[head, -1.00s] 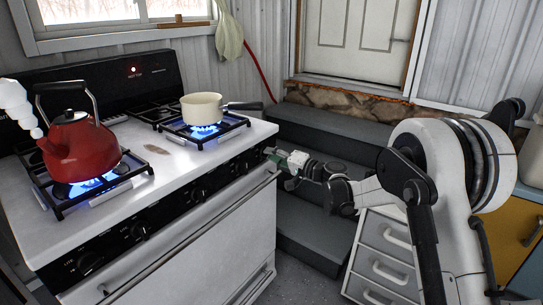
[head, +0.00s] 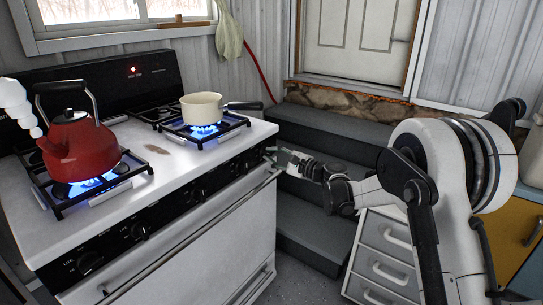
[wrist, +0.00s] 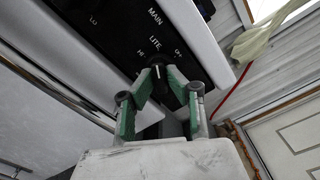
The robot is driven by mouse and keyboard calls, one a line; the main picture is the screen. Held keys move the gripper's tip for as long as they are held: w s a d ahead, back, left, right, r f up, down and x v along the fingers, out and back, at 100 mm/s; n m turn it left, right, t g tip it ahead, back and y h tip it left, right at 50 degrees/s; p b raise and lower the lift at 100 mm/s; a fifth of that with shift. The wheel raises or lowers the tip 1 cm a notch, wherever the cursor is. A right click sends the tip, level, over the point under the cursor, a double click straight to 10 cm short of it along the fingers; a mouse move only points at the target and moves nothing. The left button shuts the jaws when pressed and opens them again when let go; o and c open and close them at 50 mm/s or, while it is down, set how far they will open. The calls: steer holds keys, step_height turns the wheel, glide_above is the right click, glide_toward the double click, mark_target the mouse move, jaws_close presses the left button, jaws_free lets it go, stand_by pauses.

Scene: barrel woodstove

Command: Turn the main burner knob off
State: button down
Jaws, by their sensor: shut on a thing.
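The black main burner knob (wrist: 158,73) sits on the stove's dark control panel (wrist: 110,40), by the words MAIN, LITE and HI in the wrist view. My gripper (wrist: 168,82) is shut on this knob, with its green-padded fingers on either side. A pale mark shows on the knob's face, but its exact setting is hard to read. In the head view my gripper (head: 276,155) is at the right end of the stove's front panel, and the knob is hidden there.
A red kettle (head: 80,150) stands over a lit blue burner at the stove's left. A cream saucepan (head: 202,108) stands over another lit burner at the right. The oven handle (head: 190,235) runs below the knobs. Grey steps (head: 325,130) lie behind my arm.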

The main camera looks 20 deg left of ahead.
steer(key=m, duration=1.1)
steer(key=shift+m, duration=0.4)
stand_by(0.3)
steer(key=c, duration=1.7)
jaws_free()
steer(key=shift+c, duration=0.2)
steer(key=shift+d, duration=0.1)
steer(key=v, duration=1.2)
steer(key=shift+r, duration=0.1)
